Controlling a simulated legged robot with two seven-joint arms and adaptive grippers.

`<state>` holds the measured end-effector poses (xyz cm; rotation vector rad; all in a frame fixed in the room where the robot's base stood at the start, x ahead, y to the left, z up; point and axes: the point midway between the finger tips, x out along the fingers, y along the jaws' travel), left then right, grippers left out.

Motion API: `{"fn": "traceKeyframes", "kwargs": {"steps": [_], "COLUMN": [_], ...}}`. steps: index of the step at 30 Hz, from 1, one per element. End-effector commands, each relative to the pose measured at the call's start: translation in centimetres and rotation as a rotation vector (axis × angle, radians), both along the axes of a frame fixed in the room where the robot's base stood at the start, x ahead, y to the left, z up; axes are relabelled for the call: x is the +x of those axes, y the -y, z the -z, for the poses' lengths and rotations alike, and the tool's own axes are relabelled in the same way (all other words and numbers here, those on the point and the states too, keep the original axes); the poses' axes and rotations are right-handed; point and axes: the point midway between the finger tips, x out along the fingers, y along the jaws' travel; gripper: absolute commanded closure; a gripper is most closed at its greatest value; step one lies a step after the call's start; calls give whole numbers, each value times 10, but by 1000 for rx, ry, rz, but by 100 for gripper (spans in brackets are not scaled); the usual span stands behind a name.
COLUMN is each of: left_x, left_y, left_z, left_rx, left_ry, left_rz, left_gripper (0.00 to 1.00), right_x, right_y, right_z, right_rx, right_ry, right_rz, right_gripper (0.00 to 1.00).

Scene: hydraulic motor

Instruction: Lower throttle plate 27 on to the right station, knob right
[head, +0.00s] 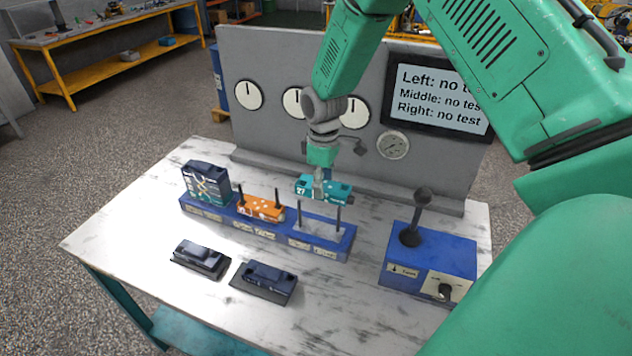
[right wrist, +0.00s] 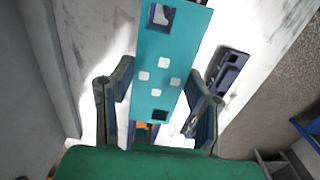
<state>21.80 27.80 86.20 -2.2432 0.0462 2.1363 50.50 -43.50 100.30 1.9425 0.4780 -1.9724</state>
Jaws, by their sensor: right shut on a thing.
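Throttle plate 27 (head: 312,187) is a teal block with white markings, held level above the right station (head: 319,228). The right station is on the blue base and has two upright black rods with a bare pale surface between them. A gap shows between plate and surface; I cannot tell whether the rod tips have entered the plate's holes. My right gripper (head: 318,178) is shut on the plate from above. In the right wrist view the plate (right wrist: 154,80) shows two square holes and several white ports between the fingers. My left gripper is not in view.
The middle station holds an orange block (head: 262,208); the left one holds a tall dark stack (head: 206,183). Two dark blocks (head: 200,258) (head: 265,281) lie in front. A blue lever box (head: 428,262) stands right. The screen (head: 440,93) reads "no test" for all three.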

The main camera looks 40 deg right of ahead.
Motion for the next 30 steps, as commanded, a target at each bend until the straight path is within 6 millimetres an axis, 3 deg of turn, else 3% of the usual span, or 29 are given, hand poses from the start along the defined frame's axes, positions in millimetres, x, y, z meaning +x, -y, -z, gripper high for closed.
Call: {"fn": "traceKeyframes", "kwargs": {"steps": [10, 24, 30], "left_x": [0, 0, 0], "left_y": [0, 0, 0], "left_z": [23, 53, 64], "left_rx": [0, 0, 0], "left_ry": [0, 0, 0], "left_rz": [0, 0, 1], "left_gripper": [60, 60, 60], "right_x": [1, 0, 0], "right_y": [-16, 0, -2], "right_z": [18, 61, 72], "right_rx": [-16, 2, -3], "right_ry": [2, -8, -5], "right_rz": [-3, 0, -1], "right_gripper": [100, 100, 100]}}
